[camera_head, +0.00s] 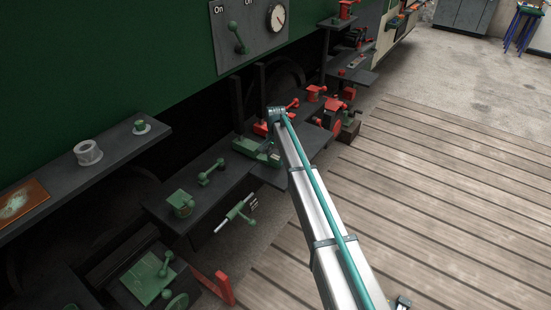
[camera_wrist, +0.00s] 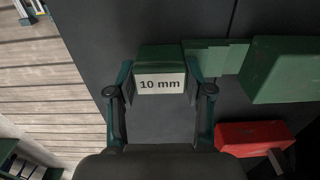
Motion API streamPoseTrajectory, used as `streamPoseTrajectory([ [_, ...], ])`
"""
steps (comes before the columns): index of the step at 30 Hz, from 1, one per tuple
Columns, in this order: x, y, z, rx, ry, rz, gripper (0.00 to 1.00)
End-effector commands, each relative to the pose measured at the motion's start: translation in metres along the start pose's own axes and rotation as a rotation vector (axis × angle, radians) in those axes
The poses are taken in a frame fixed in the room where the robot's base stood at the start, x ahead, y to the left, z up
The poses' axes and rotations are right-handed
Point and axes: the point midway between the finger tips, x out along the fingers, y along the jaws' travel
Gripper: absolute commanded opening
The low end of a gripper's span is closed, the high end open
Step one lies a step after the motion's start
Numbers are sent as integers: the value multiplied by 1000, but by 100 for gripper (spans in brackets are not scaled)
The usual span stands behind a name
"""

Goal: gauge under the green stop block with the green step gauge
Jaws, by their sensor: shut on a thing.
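The green step gauge (camera_wrist: 160,57) has a white label reading 10 mm, and its thin green steps extend to the right in the wrist view. My gripper (camera_wrist: 160,76) is shut on the labelled end, one finger on each side. The green stop block (camera_wrist: 287,72) lies to the right, on the dark shelf. The thinnest step reaches the block's near edge. I cannot tell whether its tip is under the block. In the head view, green parts (camera_head: 247,147) show on the shelf beside the end of my arm, which hides the fingers.
A red block (camera_wrist: 252,138) lies close below the green block in the wrist view. Other dark shelves carry green and red fittings, such as a green valve-like part (camera_head: 181,203). A panel with a dial (camera_head: 277,17) hangs above. The plank floor (camera_head: 450,190) to the right is clear.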

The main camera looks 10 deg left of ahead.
Motion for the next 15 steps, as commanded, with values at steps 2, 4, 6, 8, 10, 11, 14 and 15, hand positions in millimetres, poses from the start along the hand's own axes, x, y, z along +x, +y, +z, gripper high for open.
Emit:
streamPoseTrajectory([
  [2, 0, 5, 0, 1, 0, 1, 10],
  [4, 0, 9, 0, 1, 0, 1, 10],
  [6, 0, 13, 0, 1, 0, 2, 10],
  [8, 0, 17, 0, 1, -1, 2, 10],
  [10, 0, 21, 0, 1, -1, 3, 10],
  [11, 0, 22, 0, 1, -1, 3, 10],
  [14, 0, 28, 0, 1, -1, 3, 10],
  [15, 0, 30, 1, 0, -1, 3, 10],
])
